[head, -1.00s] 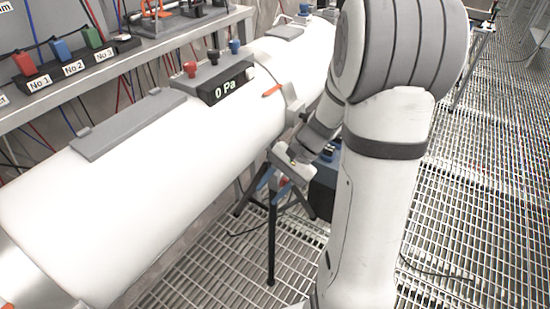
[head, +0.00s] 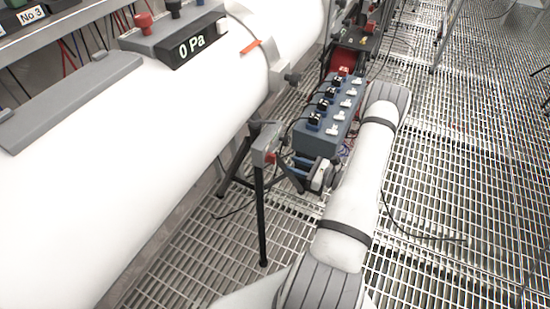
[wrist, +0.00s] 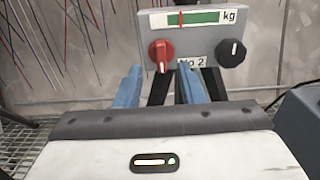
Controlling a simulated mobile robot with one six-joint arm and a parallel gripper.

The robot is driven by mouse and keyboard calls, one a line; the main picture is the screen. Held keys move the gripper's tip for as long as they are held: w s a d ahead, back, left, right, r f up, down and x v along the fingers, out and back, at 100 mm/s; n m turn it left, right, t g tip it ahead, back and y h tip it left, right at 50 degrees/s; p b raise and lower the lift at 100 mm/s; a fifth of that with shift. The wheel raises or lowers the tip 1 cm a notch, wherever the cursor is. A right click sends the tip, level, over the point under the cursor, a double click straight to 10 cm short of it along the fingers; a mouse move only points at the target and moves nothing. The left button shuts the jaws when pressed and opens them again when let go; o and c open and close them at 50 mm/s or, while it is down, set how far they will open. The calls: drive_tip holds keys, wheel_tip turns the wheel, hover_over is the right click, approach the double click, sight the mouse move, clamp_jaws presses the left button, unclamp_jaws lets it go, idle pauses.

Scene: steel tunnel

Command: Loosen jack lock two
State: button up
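The No 2 jack's grey control box shows in the wrist view (wrist: 205,22), with a green bar gauge marked kg. A red knob (wrist: 161,55) sits at its lower left and a black knob (wrist: 231,53) at its lower right. The "No 2" label between them is partly visible. In the head view the box (head: 264,143) stands on a dark tripod stand (head: 262,215). My gripper (wrist: 159,76) is open, with its blue fingers apart and nothing between them. The fingertips point at the box, just below the red knob. The knob appears clear of the fingers.
A white pipe (head: 130,180) runs along the left, with a 0 Pa display box (head: 185,42) on top. A grey box with several switches (head: 327,120) stands behind my gripper. Cables lie on the grated floor (head: 440,200), which is open at right.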

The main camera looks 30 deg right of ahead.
sight(272, 159)
drive_tip(key=x, duration=0.7)
drive_tip(key=shift+w+a, duration=0.2)
drive_tip(key=shift+w, duration=0.15)
clamp_jaws()
